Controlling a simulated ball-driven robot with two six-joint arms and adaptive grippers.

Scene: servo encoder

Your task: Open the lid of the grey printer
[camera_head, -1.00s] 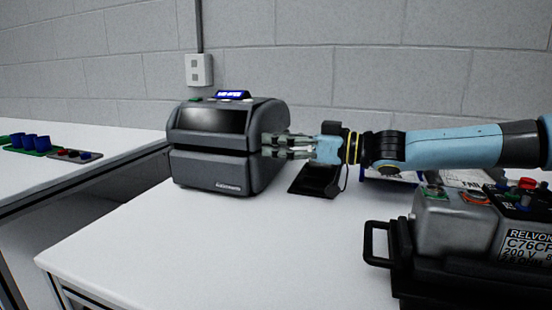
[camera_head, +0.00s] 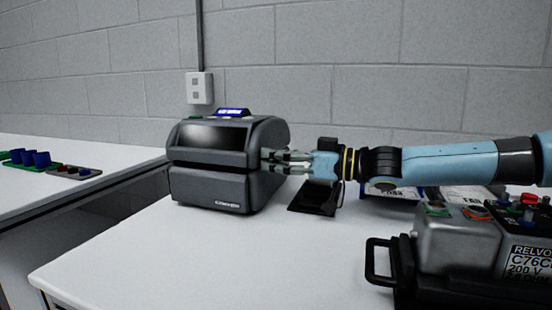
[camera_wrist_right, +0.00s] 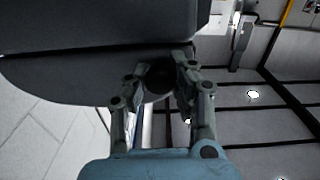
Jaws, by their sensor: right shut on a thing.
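The grey printer (camera_head: 208,192) stands on the white table near the wall. Its dark-windowed lid (camera_head: 213,136) looks down, with a seam between lid and body. My right gripper (camera_head: 268,158) reaches in from the right to the printer's right side at about seam height. In the right wrist view the printer's side (camera_wrist_right: 80,75) fills the upper left. There the right gripper's fingers (camera_wrist_right: 162,75) close around a dark round knob (camera_wrist_right: 159,78) on that side. The fingers partly hide the knob. My left gripper is not in view.
A black stand (camera_head: 316,198) is just below my right gripper. A heavy grey and black device (camera_head: 455,243) with a handle sits at the front right. Papers (camera_head: 400,190) lie behind it. Blue cups (camera_head: 28,158) stand on the left table. The table's front middle is clear.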

